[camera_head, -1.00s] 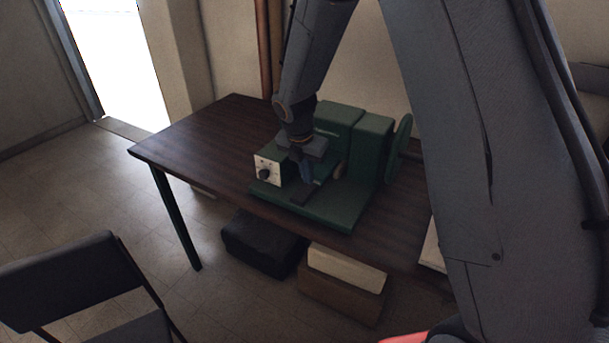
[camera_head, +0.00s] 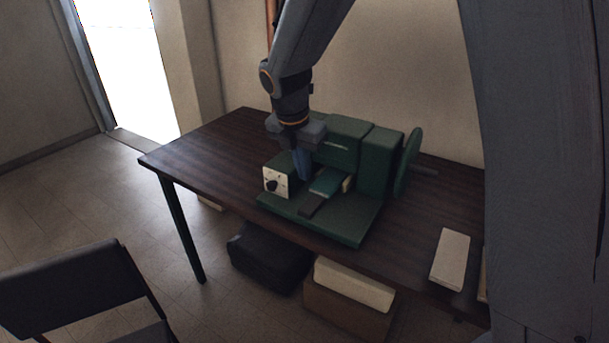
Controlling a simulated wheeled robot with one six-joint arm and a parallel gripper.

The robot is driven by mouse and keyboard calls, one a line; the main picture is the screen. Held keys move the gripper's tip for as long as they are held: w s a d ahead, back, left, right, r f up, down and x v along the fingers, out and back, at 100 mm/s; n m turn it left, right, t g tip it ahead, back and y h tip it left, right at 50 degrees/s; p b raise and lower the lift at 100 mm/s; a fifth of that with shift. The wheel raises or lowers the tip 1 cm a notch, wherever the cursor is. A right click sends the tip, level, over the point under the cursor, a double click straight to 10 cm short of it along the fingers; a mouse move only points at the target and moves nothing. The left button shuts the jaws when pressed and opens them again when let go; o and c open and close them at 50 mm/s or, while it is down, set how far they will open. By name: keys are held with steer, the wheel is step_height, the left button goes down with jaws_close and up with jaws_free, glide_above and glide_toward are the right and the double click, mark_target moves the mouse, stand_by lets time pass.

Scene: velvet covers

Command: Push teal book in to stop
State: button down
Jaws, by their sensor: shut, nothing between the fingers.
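The teal book (camera_head: 328,182) lies flat on the bed of a dark green machine (camera_head: 342,225), with a pale edge at its right end. A dark block (camera_head: 312,205) sits at its near end. My gripper (camera_head: 304,176) is shut and empty, pointing down just left of the book, between it and the white control panel (camera_head: 276,182) with a black knob. I cannot tell whether the fingertips touch the book. The book's far end lies close to the green housing (camera_head: 345,140); the contact there is unclear.
The machine stands on a dark wooden table (camera_head: 205,150), whose left part is clear. A green wheel (camera_head: 408,165) projects on the machine's right. A white box (camera_head: 451,257) lies at the table's right. Below are a black case (camera_head: 268,262) and a brown box (camera_head: 345,308); a chair (camera_head: 75,295) stands front left.

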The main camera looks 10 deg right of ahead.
steer(key=s+d+f+m, duration=0.2)
steer(key=s+d+m, duration=0.2)
steer(key=m, duration=0.5)
steer(key=s+d+f+m+y+b, duration=0.1)
steer(key=s+d+f+m, duration=0.1)
steer(key=s+m, duration=0.6)
steer(key=s+d+f+m+b, duration=0.1)
steer(key=s+d+m, duration=0.4)
steer(key=m, duration=0.6)
steer(key=shift+s+d+f+g+y, duration=0.3)
steer(key=shift+s+f+g+y, duration=0.1)
steer(key=shift+s, duration=0.65)
